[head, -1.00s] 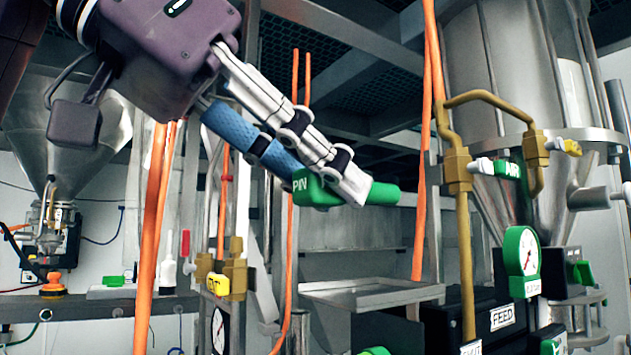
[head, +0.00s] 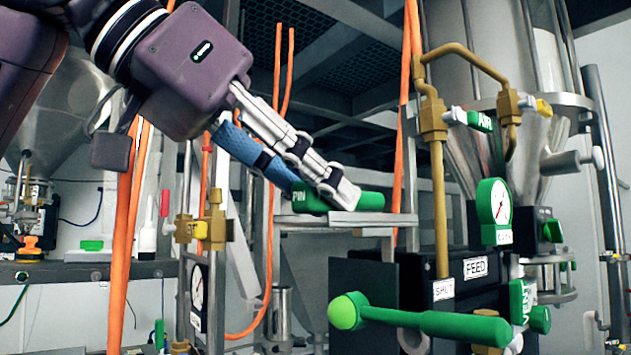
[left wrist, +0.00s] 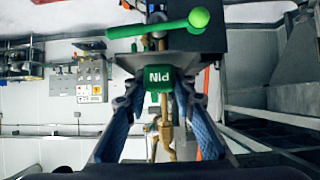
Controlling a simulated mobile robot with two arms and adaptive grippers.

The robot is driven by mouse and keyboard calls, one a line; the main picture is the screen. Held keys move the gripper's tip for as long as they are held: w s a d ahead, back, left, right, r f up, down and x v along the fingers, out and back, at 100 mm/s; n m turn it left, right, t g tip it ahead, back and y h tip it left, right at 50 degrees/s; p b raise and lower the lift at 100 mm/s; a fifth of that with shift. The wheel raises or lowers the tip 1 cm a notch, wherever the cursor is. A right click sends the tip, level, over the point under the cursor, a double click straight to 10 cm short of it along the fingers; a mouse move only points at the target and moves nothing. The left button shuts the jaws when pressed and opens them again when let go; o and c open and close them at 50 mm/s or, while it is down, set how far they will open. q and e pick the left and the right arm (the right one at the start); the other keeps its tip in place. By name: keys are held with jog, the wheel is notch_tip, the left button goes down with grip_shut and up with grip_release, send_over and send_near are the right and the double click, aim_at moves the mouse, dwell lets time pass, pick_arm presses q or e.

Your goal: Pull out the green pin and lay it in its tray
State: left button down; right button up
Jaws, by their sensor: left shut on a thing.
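The green pin (head: 368,201) is a thick green rod whose wider end is marked PIN. My left gripper (head: 315,196) is shut on that wider end and holds the pin almost level, clear of any hole. In the left wrist view the pin's marked face (left wrist: 160,78) shows between the two blue-padded fingers (left wrist: 160,98). A flat grey metal tray (head: 345,221) shows right below the pin in the head view. I cannot tell whether the pin touches the tray or hangs a little above it. My right gripper is not in view.
A green lever with a ball end (head: 430,321) sticks out in front of the black FEED box (head: 450,290). Brass pipes (head: 440,190) and a green-rimmed gauge (head: 494,211) stand to the right. Orange cables (head: 125,240) hang at the left.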

pick_arm(q)
jog(key=shift+f, duration=0.1)
dwell(0.4)
jog(key=shift+f, duration=0.2)
jog(key=c, duration=1.5)
grip_release()
jog(key=shift+c, duration=0.2)
jog(key=shift+s, duration=0.1)
jog(key=v, duration=1.2)
